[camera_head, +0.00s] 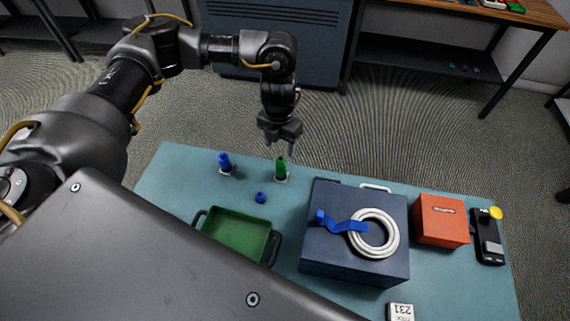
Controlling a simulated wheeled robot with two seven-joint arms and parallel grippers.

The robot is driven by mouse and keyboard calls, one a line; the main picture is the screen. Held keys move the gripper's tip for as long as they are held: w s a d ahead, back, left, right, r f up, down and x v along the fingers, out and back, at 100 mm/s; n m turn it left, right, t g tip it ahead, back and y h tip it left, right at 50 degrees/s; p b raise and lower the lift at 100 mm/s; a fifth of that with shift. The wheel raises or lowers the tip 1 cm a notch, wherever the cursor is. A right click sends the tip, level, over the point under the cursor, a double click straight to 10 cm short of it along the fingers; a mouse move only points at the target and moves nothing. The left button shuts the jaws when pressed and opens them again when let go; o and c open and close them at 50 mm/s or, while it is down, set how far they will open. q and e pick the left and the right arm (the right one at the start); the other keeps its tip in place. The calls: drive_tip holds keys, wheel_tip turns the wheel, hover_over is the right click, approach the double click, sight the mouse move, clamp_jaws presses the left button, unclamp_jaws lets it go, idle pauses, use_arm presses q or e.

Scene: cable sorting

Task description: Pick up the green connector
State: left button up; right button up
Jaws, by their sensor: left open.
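The green connector (281,168) stands upright on a small pale base near the far edge of the teal table. My left gripper (281,143) points down just above it, its fingertips close to the connector's top. The gripper is open. I cannot tell from this view whether the fingertips touch the connector. My right gripper is not in view.
A blue connector (225,162) stands to the left, and a small blue piece (261,197) lies nearer. A green tray (236,233) is in front. A dark blue box (318,259) with a white cable coil (392,237), an orange box (441,220) and a black device (487,237) stand right.

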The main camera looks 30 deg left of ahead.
sight(281, 157)
use_arm(q)
drive_tip(key=f, duration=0.3)
drive_tip(key=shift+s+d+f, duration=0.2)
drive_tip(key=shift+d+f, duration=0.05)
drive_tip(key=shift+w+a+f, duration=0.1)
drive_tip(key=shift+w+f, duration=0.05)
drive_tip(key=shift+f, duration=0.4)
drive_tip(key=shift+w+a+f, duration=0.1)
drive_tip(key=shift+f, duration=0.45)
drive_tip(key=shift+s, duration=0.1)
wheel_tip(281, 157, down, 4)
drive_tip(key=shift+r+p, duration=0.1)
drive_tip(key=shift+p, duration=0.45)
drive_tip(key=shift+f, duration=0.6)
drive_tip(key=c, duration=1.1)
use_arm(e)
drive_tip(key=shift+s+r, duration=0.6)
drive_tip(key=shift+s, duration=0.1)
use_arm(q)
drive_tip(key=shift+c, duration=0.2)
